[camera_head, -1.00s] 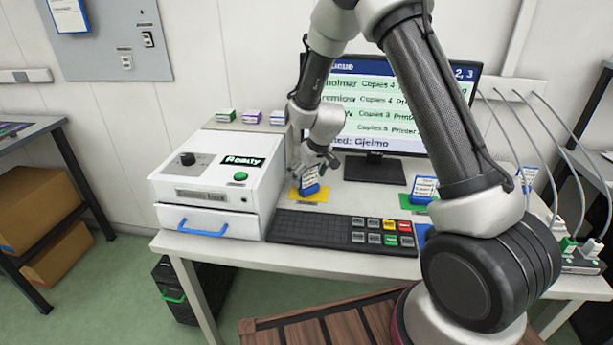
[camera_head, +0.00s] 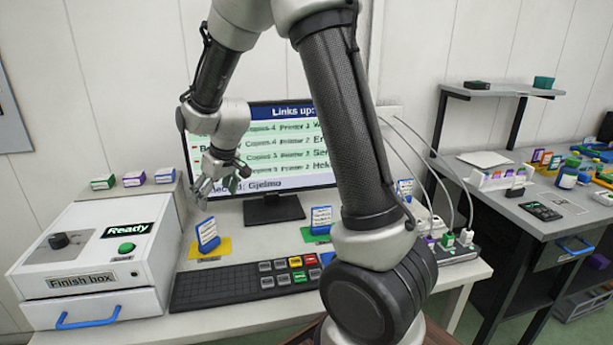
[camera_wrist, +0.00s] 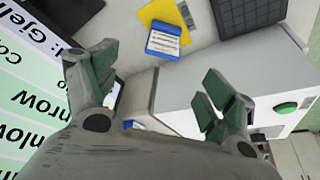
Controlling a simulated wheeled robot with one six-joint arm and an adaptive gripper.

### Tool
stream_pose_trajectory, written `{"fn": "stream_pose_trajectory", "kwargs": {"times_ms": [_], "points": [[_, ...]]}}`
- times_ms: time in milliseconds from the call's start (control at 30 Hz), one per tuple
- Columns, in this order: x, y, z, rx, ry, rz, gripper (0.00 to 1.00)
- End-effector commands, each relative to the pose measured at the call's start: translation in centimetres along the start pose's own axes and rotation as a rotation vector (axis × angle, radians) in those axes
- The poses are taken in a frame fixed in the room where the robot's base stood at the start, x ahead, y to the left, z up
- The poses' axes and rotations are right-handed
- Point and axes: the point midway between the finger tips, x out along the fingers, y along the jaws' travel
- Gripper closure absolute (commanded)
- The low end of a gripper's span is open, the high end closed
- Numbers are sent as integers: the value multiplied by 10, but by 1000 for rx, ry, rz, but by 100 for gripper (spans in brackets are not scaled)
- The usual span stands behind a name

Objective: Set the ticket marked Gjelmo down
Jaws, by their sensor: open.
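A blue ticket holder with a white, printed card (camera_head: 208,232) stands upright on a yellow mat (camera_head: 221,250), behind the keyboard's left end. Its print is too small to read, so I cannot tell whether it says Gjelmo. The holder also shows in the wrist view (camera_wrist: 163,41), on the yellow mat (camera_wrist: 172,11). My gripper (camera_head: 220,184) is open and empty, above the ticket and apart from it, in front of the monitor. Its spread green-padded fingers show in the wrist view (camera_wrist: 158,72). The monitor (camera_head: 285,150) shows the name Gjelmo on its bottom line.
The white finish box (camera_head: 85,282), lit Ready, stands left of the ticket. A black keyboard (camera_head: 225,288) lies in front. Another blue ticket (camera_head: 320,219) stands on a green mat to the right. Small blocks (camera_head: 134,179) line the back left. A side table (camera_head: 540,228) stands right.

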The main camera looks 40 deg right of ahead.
Motion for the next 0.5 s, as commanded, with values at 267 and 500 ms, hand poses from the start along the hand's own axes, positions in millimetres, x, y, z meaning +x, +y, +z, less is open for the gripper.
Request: {"fn": "stream_pose_trajectory", "kwargs": {"times_ms": [267, 500], "points": [[-135, 16, 68, 111, 6, 32, 17], [-219, 17, 159, 220, -2, 81, 17]]}}
